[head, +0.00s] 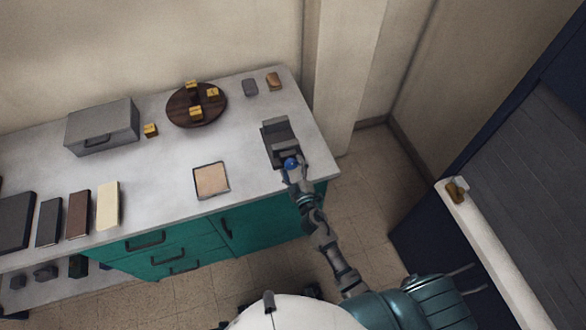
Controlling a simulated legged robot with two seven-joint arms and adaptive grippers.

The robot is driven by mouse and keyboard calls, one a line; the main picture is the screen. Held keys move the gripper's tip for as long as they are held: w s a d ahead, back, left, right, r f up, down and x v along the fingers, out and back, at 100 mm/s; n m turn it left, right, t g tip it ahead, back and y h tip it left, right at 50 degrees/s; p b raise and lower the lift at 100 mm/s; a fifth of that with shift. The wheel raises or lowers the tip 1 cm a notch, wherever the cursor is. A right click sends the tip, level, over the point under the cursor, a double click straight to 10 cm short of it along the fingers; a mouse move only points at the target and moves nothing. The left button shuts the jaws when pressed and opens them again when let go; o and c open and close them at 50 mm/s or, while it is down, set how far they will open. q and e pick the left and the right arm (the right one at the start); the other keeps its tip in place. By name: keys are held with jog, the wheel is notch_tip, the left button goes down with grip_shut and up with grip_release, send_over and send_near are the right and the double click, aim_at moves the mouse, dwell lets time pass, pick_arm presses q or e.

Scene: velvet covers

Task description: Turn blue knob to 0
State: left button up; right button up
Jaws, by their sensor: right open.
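The blue knob (291,164) sits on the near part of a dark grey device (279,137) at the right end of the worktop. The knob is small here, and I cannot read any marking or its angle. My right gripper (293,171) is open at the knob, with its fingers close around the knob's near side. Whether they touch it I cannot tell. My left gripper is not in view.
The grey worktop (255,110) holds a round dark tray (180,115) with several yellow blocks, a grey box (102,127), a tan square pad (211,180) and several flat book-like blocks at left. Teal drawers (165,250) are below. A white-topped ledge (480,235) stands at right.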

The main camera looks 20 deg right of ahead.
jog(key=s, duration=1.2)
jog(key=shift+d, duration=0.15)
jog(key=shift+f, duration=0.1)
